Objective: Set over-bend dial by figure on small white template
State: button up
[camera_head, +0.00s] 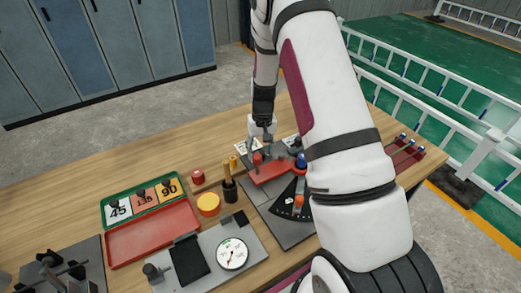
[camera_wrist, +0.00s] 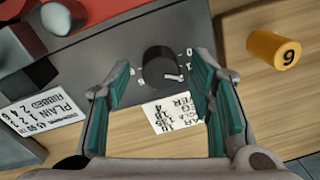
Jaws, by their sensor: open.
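In the wrist view a black round dial (camera_wrist: 159,66) with a white pointer mark sits on a dark grey plate, small white figures around it. The pointer faces lower right; the figures are too small to read surely. My gripper (camera_wrist: 156,80) is open, teal fingers on either side of the dial, with no clear contact. In the head view my gripper (camera_head: 262,132) is over the back of the bending plate and the dial cannot be made out. A white template marked 45 (camera_head: 118,209) lies in the green tray (camera_head: 104,222), beside orange 135 and yellow 90 templates.
A white printed card (camera_wrist: 172,111) lies just below the dial; a PLAIN/RIBBED card (camera_wrist: 45,108) is at left. A yellow cylinder (camera_wrist: 272,48) lies right. A red tray (camera_head: 150,235), white gauge (camera_head: 232,254) and black cup (camera_head: 230,192) occupy the bench.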

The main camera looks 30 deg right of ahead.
grip_shut()
jog(key=shift+m, duration=0.3)
jog(key=c, duration=1.2)
grip_release()
jog(key=shift+s+m+b, duration=0.1)
jog(key=shift+m+b, duration=0.8)
jog(key=shift+m, duration=1.7)
jog(key=shift+o, duration=0.2)
jog(key=o, duration=1.2)
jog(key=shift+c, duration=0.2)
